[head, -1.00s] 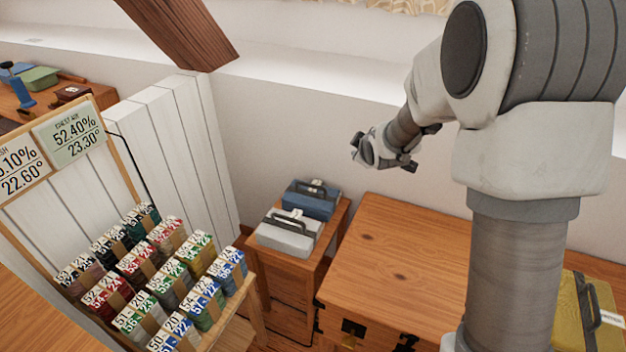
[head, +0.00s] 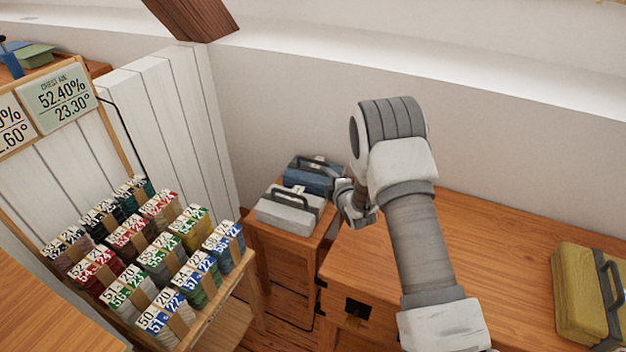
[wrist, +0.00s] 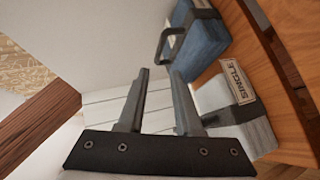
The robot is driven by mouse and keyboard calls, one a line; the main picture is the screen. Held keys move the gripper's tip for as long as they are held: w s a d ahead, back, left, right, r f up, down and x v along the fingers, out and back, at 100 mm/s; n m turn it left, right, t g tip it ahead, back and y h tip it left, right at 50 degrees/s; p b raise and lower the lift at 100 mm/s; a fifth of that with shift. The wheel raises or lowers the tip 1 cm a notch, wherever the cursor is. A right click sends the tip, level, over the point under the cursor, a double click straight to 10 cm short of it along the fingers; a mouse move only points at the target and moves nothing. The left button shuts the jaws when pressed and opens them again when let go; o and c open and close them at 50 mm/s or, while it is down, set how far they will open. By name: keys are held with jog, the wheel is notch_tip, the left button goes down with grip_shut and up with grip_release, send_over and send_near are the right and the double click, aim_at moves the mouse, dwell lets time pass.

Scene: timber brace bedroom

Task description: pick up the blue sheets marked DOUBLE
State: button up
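The blue sheets (head: 314,178) are a folded pack with a dark handle, lying at the back of a small wooden cabinet by the wall. In the wrist view the blue pack (wrist: 207,50) is at the upper right, its handle standing out to the left. Its label is not readable in either view. My gripper (head: 346,192) is just right of the blue pack in the head view. In the wrist view its two fingers (wrist: 159,76) are apart with nothing between them, left of and clear of the handle.
A grey pack (head: 290,210) lies in front of the blue one; its label reads SINGLE in the wrist view (wrist: 234,82). A wooden chest (head: 470,240) bears a yellow pack (head: 580,295) at right. A rack of numbered bundles (head: 225,295) stands at left.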

jog(key=b, duration=0.4)
send_near(313, 161)
jog(key=x, duration=0.3)
jog(key=d+x, duration=0.1)
jog(key=x, duration=0.1)
jog(key=shift+w+a+f, duration=0.1)
jog(key=shift+w+f, duration=0.1)
jog(key=shift+f, duration=0.1)
jog(key=shift+a+b+x, duration=0.2)
jog(key=shift+b+x, duration=0.25)
jog(key=shift+x, duration=0.45)
jog(key=shift+a+b+x, duration=0.15)
jog(key=shift+b+x, duration=0.3)
jog(key=shift+x, duration=0.45)
jog(key=shift+w+a+f, duration=0.25)
jog(key=shift+w, duration=0.4)
grip_shut()
jog(key=shift+r, duration=0.15)
